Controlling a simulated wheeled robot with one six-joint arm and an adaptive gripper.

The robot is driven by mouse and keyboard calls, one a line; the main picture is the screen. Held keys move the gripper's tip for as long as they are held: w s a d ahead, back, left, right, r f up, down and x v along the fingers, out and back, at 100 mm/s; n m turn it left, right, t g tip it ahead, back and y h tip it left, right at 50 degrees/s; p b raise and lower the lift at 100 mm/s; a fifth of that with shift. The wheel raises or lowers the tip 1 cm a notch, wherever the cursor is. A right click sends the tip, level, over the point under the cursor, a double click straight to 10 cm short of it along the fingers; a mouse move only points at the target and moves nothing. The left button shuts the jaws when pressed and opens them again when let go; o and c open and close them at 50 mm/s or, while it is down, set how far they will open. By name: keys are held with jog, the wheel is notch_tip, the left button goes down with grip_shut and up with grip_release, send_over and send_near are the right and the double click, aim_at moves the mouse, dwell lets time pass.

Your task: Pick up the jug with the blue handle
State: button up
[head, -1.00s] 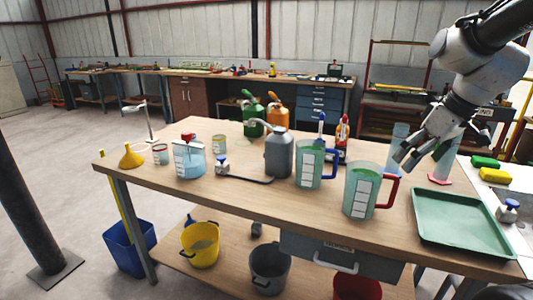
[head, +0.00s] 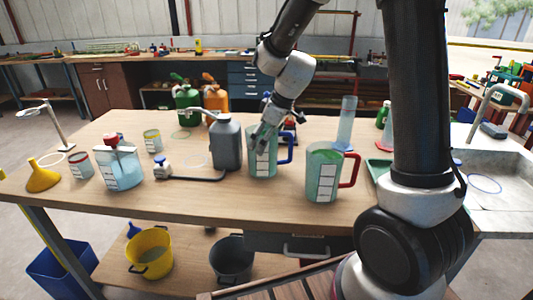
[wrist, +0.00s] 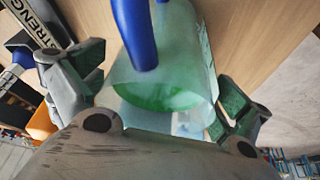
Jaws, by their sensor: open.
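The jug with the blue handle (head: 263,163) stands upright on the wooden table, between a grey can and a jug with a red handle (head: 324,172). It is clear and pale green, with a white label. Its blue handle (head: 287,149) points right. My gripper (head: 266,139) is above and in front of the jug's upper part and hides some of its rim. In the wrist view, my open gripper (wrist: 160,78) has one finger on each side of the jug (wrist: 165,88), with gaps visible. The blue handle (wrist: 135,35) rises between the fingers there.
The grey can (head: 226,143) stands close on the left. A clear cylinder (head: 347,122) stands behind on the right. A sink (head: 487,186) is at the right.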

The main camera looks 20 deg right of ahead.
jog(key=shift+w+a+f, duration=0.1)
jog(key=shift+f, duration=0.35)
jog(key=shift+c, duration=0.2)
jog(key=c, duration=0.9)
